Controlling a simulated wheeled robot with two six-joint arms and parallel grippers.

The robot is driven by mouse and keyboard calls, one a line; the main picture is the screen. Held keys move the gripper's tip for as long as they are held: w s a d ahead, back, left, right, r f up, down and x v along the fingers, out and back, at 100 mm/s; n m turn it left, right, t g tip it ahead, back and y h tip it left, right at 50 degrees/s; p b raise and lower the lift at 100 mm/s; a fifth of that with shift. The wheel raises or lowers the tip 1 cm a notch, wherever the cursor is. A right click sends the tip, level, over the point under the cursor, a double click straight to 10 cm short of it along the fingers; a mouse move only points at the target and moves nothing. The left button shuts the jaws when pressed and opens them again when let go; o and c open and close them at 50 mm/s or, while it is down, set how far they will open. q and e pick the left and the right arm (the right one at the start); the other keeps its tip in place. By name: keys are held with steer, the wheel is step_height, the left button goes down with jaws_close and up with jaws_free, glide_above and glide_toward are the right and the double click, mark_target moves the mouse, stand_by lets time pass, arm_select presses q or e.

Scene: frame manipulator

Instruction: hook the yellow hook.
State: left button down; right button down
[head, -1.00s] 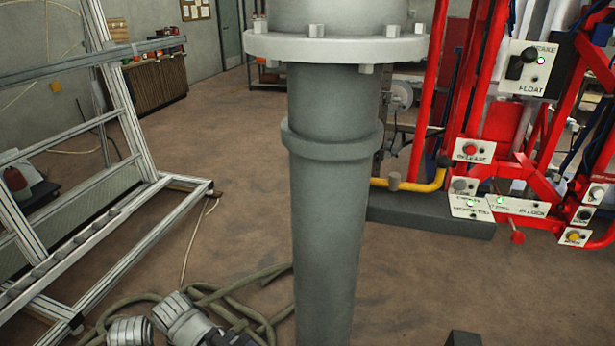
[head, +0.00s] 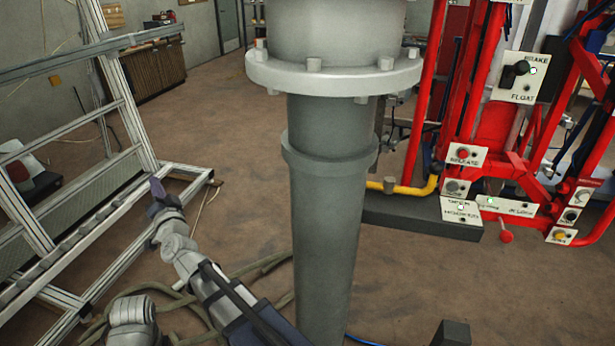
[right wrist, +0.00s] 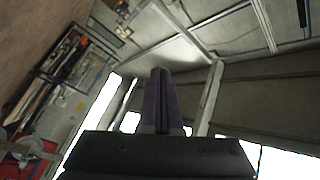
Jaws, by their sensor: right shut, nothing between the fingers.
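A yellow curved bar (head: 412,189), which may be the yellow hook, sits low at the foot of the red frame (head: 470,110). Its left end runs close to the grey pipe. My right gripper (head: 157,188) is far to its left, on the other side of the pipe, in front of the aluminium frame. Its purple fingers point up and are closed together with nothing between them. In the right wrist view the closed fingers (right wrist: 161,100) point toward a wall and bright window areas; no yellow hook shows there. My left gripper is not seen.
A thick grey flanged pipe (head: 330,200) stands in the middle of the head view. Control panels with buttons (head: 467,155) are on the red frame. An aluminium frame (head: 130,120) stands at the left. Hoses (head: 260,270) lie on the floor. Brown floor (head: 235,130) is clear behind.

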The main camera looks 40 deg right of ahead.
steer(key=s+d+r+m+g+h+p, duration=0.15)
steer(key=d+m+g+h, duration=0.25)
steer(key=d+m+h, duration=0.45)
steer(key=s+d+r+m+g+h+p, duration=0.1)
steer(key=s+d+r+m+g+h, duration=0.2)
steer(key=d+m+h, duration=0.6)
steer(key=s+d+f+m+g+y+p, duration=0.1)
steer(key=s+d+f+m+g, duration=0.2)
steer(key=s+g, duration=0.3)
steer(key=s+d+f+m+g+y, duration=0.1)
steer(key=s+d+f+m+g, duration=0.2)
steer(key=s+g, duration=0.3)
steer(key=m+g, duration=0.1)
steer(key=g, duration=0.2)
steer(key=shift+s+f+m+p, duration=0.3)
steer(key=shift+f+m+p, duration=0.05)
steer(key=shift+f, duration=0.05)
steer(key=shift+d, duration=0.1)
steer(key=w+d+f+b, duration=0.1)
steer(key=d+f+b, duration=0.1)
steer(key=d, duration=1)
steer(key=shift+d, duration=0.4)
steer(key=shift+w+f, duration=0.1)
steer(key=shift+w, duration=0.05)
